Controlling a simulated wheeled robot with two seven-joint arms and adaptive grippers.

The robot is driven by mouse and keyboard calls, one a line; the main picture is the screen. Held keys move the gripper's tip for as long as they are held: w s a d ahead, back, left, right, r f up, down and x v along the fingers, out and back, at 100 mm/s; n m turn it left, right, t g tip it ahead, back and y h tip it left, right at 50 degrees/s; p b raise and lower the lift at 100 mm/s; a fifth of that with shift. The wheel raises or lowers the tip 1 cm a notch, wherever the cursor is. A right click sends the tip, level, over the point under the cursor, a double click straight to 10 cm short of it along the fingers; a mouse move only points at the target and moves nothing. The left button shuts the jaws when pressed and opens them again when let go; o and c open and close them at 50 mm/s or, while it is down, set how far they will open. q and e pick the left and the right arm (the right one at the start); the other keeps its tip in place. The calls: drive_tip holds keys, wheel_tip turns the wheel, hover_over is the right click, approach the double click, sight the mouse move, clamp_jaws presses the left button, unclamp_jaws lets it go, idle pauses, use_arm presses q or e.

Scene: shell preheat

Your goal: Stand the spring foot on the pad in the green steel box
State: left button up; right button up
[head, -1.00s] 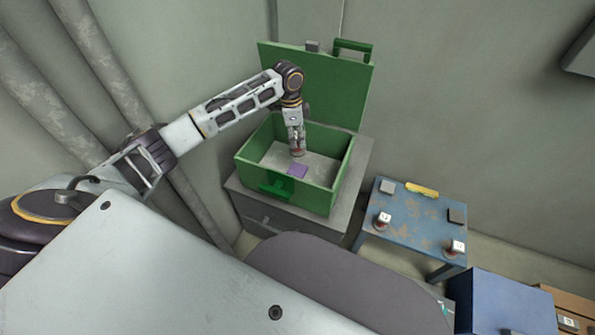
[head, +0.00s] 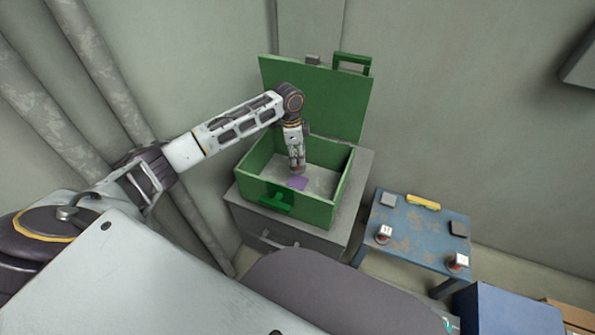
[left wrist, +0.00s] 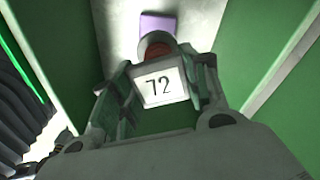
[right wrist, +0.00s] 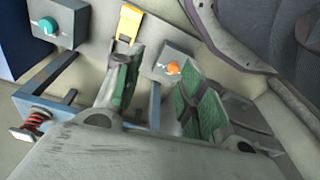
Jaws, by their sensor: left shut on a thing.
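The green steel box (head: 316,212) stands open on a grey cabinet, its lid raised at the back. The purple pad (head: 298,183) lies on its floor and shows at the top of the left wrist view (left wrist: 158,24). My left gripper (head: 297,162) points down inside the box, just above and behind the pad. It is shut on the spring foot, whose white label reads 72 (left wrist: 160,87); a reddish part shows beyond the label. Whether the foot touches the pad cannot be told. My right gripper (right wrist: 158,92) is open and empty.
A worn blue table (head: 415,229) to the right bears two red-and-white labelled feet (head: 383,234) (head: 457,262), grey blocks (head: 388,199) and a yellow piece (head: 423,202). The raised lid (head: 320,95) stands close behind my left arm. A blue box (head: 500,310) stands front right.

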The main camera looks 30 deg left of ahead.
sight(298, 168)
use_arm(q)
drive_tip(key=shift+f+b, duration=0.4)
drive_tip(key=shift+f, duration=1.45)
use_arm(e)
drive_tip(key=shift+a+r, duration=0.25)
drive_tip(key=shift+r, duration=1)
use_arm(q)
wheel_tip(298, 168, down, 2)
drive_tip(key=shift+f+b, duration=0.2)
drive_tip(key=shift+b, duration=0.15)
drive_tip(key=shift+f, duration=0.65)
use_arm(e)
drive_tip(key=shift+w+a+r, duration=0.15)
drive_tip(key=shift+w+r, duration=0.15)
drive_tip(key=shift+r, duration=0.5)
use_arm(q)
drive_tip(key=shift+f, duration=0.1)
use_arm(e)
drive_tip(key=shift+f, duration=0.1)
